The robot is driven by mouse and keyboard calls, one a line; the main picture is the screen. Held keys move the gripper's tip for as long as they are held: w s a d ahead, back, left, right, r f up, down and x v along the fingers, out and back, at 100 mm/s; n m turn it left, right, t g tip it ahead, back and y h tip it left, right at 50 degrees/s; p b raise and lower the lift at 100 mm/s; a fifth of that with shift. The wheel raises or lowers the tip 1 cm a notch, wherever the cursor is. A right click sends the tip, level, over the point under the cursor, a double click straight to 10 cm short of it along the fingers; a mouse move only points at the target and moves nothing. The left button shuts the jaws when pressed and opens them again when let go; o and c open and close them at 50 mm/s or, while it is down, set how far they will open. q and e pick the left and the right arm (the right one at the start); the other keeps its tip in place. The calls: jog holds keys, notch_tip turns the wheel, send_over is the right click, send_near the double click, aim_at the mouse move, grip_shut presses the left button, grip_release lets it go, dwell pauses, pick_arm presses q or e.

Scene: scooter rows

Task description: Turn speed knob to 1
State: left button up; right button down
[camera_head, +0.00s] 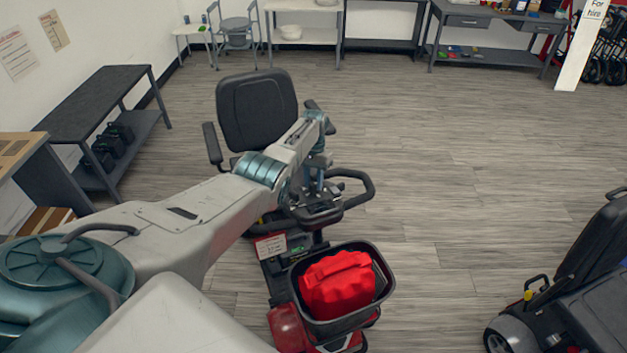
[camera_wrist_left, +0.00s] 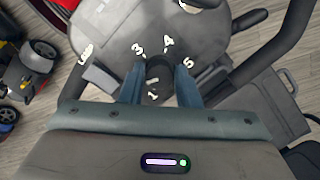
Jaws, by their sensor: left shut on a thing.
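The dark round speed knob (camera_wrist_left: 159,70) sits on the scooter's grey control panel (camera_wrist_left: 190,30) in the left wrist view. White numerals 3, 4 and 5 show around its far side, and a 1 shows at its near side. A small light mark is on the knob. My left gripper (camera_wrist_left: 159,85) is shut on the knob, one blue-grey finger on each side. In the head view my left gripper (camera_head: 317,188) is over the scooter's tiller (camera_head: 318,212), and the knob is hidden there. My right gripper is not in view.
Another scooter (camera_head: 590,285) stands at right. A dark bench (camera_head: 95,100) is at left. The floor between the scooters is clear.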

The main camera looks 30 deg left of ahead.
pick_arm(q)
jog(key=n, duration=0.5)
jog(key=shift+w+r+n+h+p, duration=0.1)
jog(key=shift+r+n+h+p, duration=0.1)
jog(key=shift+n+h+p, duration=0.2)
jog(key=n+t+p, duration=0.1)
jog(key=n, duration=0.3)
jog(key=shift+n, duration=0.4)
jog(key=shift+n+h+p, duration=0.3)
jog(key=o, duration=1)
jog(key=shift+f, duration=0.1)
jog(key=shift+w+a+r, duration=0.1)
jog(key=shift+a+r, duration=0.15)
jog(key=shift+r, duration=0.45)
jog(key=b+v, duration=0.2)
jog(key=v, duration=0.7)
jog(key=shift+r, duration=0.15)
